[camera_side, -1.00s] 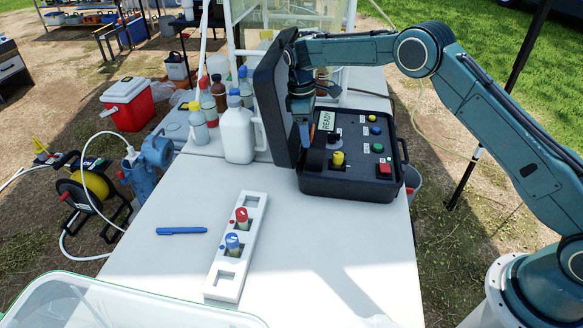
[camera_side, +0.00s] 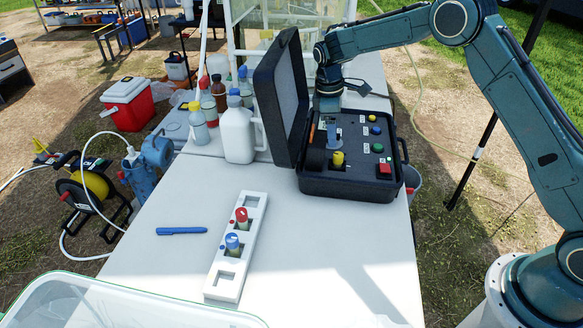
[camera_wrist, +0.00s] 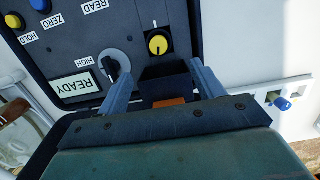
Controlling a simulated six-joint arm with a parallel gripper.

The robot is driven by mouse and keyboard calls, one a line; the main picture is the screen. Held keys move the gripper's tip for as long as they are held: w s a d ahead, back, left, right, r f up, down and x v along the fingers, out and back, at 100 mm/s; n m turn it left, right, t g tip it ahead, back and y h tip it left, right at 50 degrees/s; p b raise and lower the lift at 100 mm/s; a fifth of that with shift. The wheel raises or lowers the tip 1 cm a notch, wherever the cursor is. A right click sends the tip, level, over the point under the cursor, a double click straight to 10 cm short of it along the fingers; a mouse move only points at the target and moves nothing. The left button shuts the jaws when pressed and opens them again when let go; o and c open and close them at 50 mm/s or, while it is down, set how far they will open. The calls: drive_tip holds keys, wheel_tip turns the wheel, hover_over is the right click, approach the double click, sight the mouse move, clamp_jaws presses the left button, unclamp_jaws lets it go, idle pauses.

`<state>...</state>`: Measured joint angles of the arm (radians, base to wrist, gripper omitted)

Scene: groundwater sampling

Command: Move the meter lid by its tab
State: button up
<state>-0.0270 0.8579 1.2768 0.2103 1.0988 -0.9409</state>
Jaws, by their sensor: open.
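The meter case (camera_side: 350,188) stands open on the table, its big black case lid (camera_side: 281,100) upright at the left. A small dark meter lid (camera_side: 316,156) stands up inside the case, at the left of the panel. Its orange tab (camera_side: 312,133) shows at the top, and the tab is also in the wrist view (camera_wrist: 168,102). My gripper (camera_side: 328,138) is over the left rear of the panel, pointing down. In the wrist view my gripper (camera_wrist: 158,70) is open, with the tab low between its fingers and apart from them. Its wrist housing hides part of the lid.
A red button (camera_side: 384,167) is at the right. A white jug (camera_side: 238,137) and bottles stand left. A vial rack (camera_side: 228,285) is in front.

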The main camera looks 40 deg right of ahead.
drive_tip(key=s+d+f, duration=0.1)
drive_tip(key=s, duration=0.1)
drive_tip(key=s+d+f, duration=0.1)
drive_tip(key=d, duration=0.1)
drive_tip(key=s+d+f, duration=0.2)
drive_tip(key=shift+s+d+f, duration=0.1)
drive_tip(key=shift+s+d, duration=0.15)
drive_tip(key=shift+s, duration=0.05)
drive_tip(key=shift+s+d+f+t+y, duration=0.35)
drive_tip(key=shift+f+t+y, duration=0.15)
drive_tip(key=shift+f, duration=0.1)
drive_tip(key=shift+w+r, duration=0.1)
drive_tip(key=shift+r, duration=0.3)
wheel_tip(320, 180, up, 13)
drive_tip(key=s+a+r+m+t, duration=0.2)
drive_tip(key=s+a+r+m, duration=0.1)
drive_tip(key=s+r, duration=0.8)
drive_tip(key=shift+s+a+r+m, duration=0.2)
drive_tip(key=shift+s+a+m, duration=0.15)
drive_tip(key=shift+a, duration=0.3)
